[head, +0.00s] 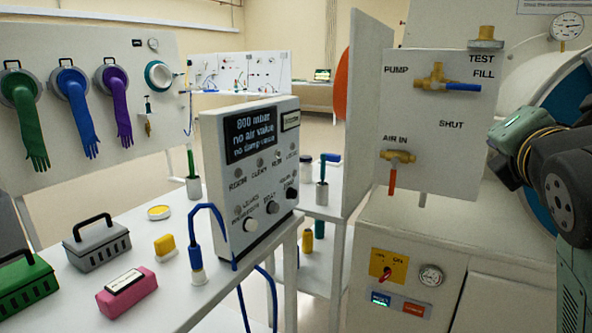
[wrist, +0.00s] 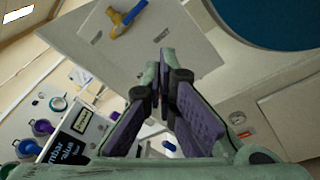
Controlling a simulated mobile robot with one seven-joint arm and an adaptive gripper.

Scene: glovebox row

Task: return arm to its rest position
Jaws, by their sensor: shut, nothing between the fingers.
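My gripper (wrist: 160,70) shows in the wrist view with its two dark-padded fingers meeting at the tips, shut and empty. In the head view my green and black arm (head: 555,185) is folded at the right edge, in front of a white rounded housing with a blue ring. No rest position marker shows.
A valve panel (head: 430,120) with PUMP and AIR IN valves stands left of my arm. Floor shows behind, between benches.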

